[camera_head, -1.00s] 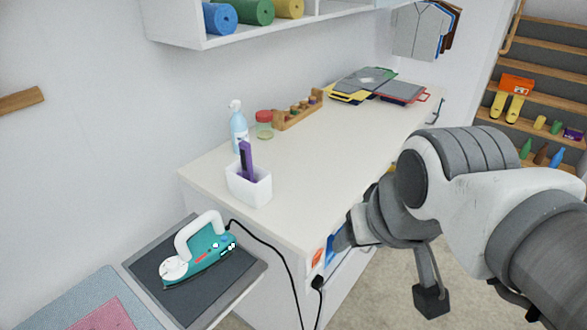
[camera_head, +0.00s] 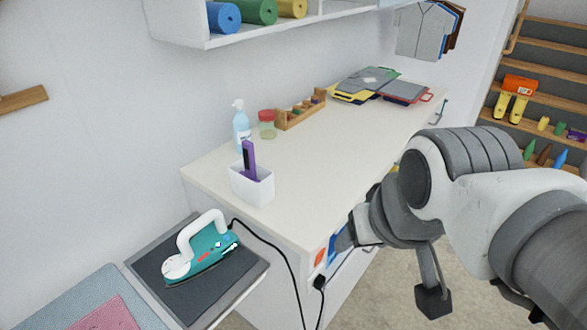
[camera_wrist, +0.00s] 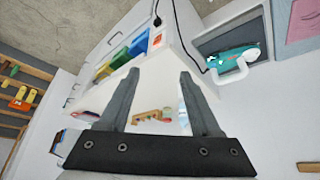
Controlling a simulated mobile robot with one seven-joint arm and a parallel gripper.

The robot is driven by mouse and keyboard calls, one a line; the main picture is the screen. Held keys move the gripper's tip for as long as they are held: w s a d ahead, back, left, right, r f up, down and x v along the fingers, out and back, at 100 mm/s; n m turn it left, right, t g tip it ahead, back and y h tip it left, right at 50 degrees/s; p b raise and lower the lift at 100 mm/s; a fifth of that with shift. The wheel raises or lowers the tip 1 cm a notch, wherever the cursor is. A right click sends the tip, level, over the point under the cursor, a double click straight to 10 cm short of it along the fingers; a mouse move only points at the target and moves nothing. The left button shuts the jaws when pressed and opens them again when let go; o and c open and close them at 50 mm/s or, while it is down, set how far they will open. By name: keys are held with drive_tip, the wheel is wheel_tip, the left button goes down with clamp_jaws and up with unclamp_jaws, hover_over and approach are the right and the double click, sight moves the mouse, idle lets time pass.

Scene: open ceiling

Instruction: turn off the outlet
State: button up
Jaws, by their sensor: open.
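The outlet's orange-red switch (camera_head: 320,257) is on the front of the white cabinet, near its left corner. A black plug (camera_head: 319,282) with a cord sits just below it. In the wrist view the outlet (camera_wrist: 157,40) appears small, beyond the fingertips. My gripper (camera_wrist: 160,72) is open, with nothing between its fingers. In the head view my gripper (camera_head: 345,240) is just right of the switch by the cabinet front, partly hidden by my arm. I cannot tell whether it touches anything.
The cord runs to a teal iron (camera_head: 204,253) on a dark board (camera_head: 155,263). A white holder (camera_head: 252,190), spray bottle (camera_head: 241,125) and jar (camera_head: 267,124) stand on the cabinet top (camera_head: 330,150). Colored items (camera_wrist: 125,52) fill an open cabinet compartment. Floor at right is clear.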

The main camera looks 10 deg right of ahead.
drive_tip(key=shift+f, duration=0.2)
drive_tip(key=c, duration=0.4)
drive_tip(key=f+m+g+y, duration=0.1)
drive_tip(key=f, duration=0.1)
drive_tip(key=w+f+m+g+y+b, duration=0.1)
drive_tip(key=f+m, duration=0.1)
drive_tip(key=w+a+f+m+y+b, duration=0.1)
drive_tip(key=f+m, duration=0.1)
drive_tip(key=shift+w+a+f+g, duration=0.1)
drive_tip(key=shift+w+f+g, duration=0.15)
drive_tip(key=shift+g, duration=0.15)
clamp_jaws()
drive_tip(key=w+d+f+m+t+y+b, duration=0.1)
drive_tip(key=w+d+f+m+b, duration=0.1)
drive_tip(key=w+d+f+m, duration=0.2)
drive_tip(key=w+d+f+m+t+y+b, duration=0.2)
drive_tip(key=w+d+f+m, duration=0.2)
drive_tip(key=f+m, duration=0.6)
drive_tip(key=w+d+f+m+t+y+b, duration=0.1)
drive_tip(key=w+d+f+m+b, duration=0.1)
drive_tip(key=d+f+m, duration=0.3)
wheel_tip(320, 180, down, 4)
drive_tip(key=w+m, duration=0.1)
drive_tip(key=m, duration=0.2)
drive_tip(key=shift+w+d+r+t, duration=0.2)
drive_tip(key=shift+w+t, duration=0.1)
drive_tip(key=shift+w, duration=0.1)
